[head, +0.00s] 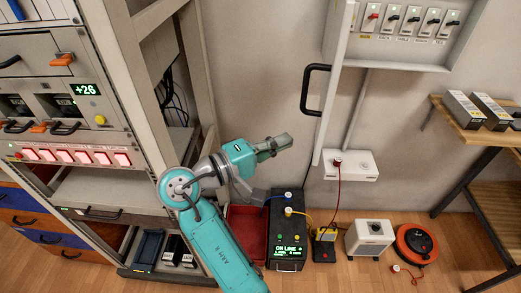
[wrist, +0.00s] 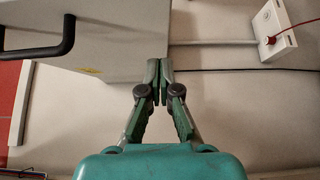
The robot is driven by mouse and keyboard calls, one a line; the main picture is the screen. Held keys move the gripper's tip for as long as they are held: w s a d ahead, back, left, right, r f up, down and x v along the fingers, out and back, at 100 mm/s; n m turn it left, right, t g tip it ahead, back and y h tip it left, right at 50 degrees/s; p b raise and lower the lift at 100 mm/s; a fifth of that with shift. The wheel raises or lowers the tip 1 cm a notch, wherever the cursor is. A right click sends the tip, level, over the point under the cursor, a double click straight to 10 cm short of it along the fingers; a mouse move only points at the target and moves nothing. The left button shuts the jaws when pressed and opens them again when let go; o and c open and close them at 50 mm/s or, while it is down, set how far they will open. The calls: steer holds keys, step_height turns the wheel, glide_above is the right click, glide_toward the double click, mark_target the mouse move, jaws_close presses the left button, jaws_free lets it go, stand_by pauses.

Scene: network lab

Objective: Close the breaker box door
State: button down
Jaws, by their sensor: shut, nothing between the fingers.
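The breaker box (head: 400,45) is on the wall at the upper right of the head view, with a row of switches showing inside. Its door (head: 336,85) stands open, seen nearly edge-on, with a black handle (head: 314,90) on its left face. My gripper (head: 288,140) is shut and empty, left of the door's lower end and below the handle. In the wrist view the closed fingertips (wrist: 160,72) overlap the lower right part of the grey door panel (wrist: 115,45), with the handle (wrist: 45,45) to the left. I cannot tell whether they touch the door.
A white socket box (head: 350,166) with a red lead is on the wall below. A black unit (head: 287,250), a white box (head: 370,238) and an orange cable reel (head: 416,243) stand on the floor. An equipment rack (head: 110,95) is left, a wooden shelf (head: 470,132) right.

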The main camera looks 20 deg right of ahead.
steer(key=shift+s+d, duration=0.3)
steer(key=shift+d, duration=0.35)
steer(key=shift+s+d, duration=0.3)
steer(key=shift+d, duration=0.4)
steer(key=shift+s+d, duration=0.3)
steer(key=shift+d, duration=0.35)
